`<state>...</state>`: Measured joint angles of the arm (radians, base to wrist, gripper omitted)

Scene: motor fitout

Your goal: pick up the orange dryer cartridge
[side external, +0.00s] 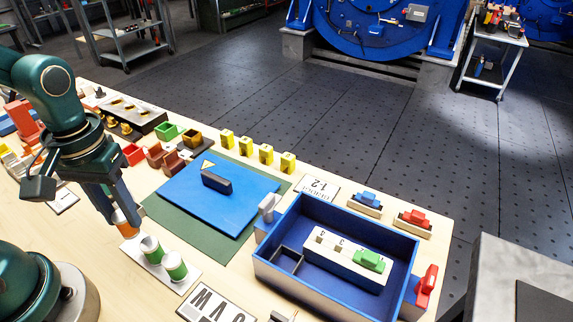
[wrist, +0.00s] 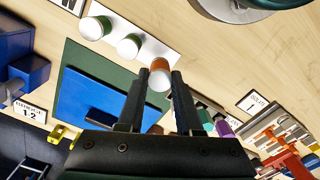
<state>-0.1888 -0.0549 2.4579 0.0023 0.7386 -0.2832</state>
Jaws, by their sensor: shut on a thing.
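The orange dryer cartridge (side external: 125,224), with a white end, is between the fingers of my gripper (side external: 118,208) in the side view. The wrist view shows its orange body (wrist: 160,65) between my fingertips (wrist: 162,76). My gripper is shut on it, and the fingers hide part of its sides. It is at the left end of a white tray (side external: 190,277); I cannot tell whether its base touches the tray. Two green-and-white cartridges, one in the middle (side external: 152,250) and one at the right (side external: 174,265), stand upright on the tray, close beside it.
A blue panel (side external: 245,203) lies on a green mat (side external: 165,216) behind the tray. A blue bin (side external: 395,245) holding a white block stands to the right. Several yellow blocks (side external: 266,154) and red and green parts line the back of the table.

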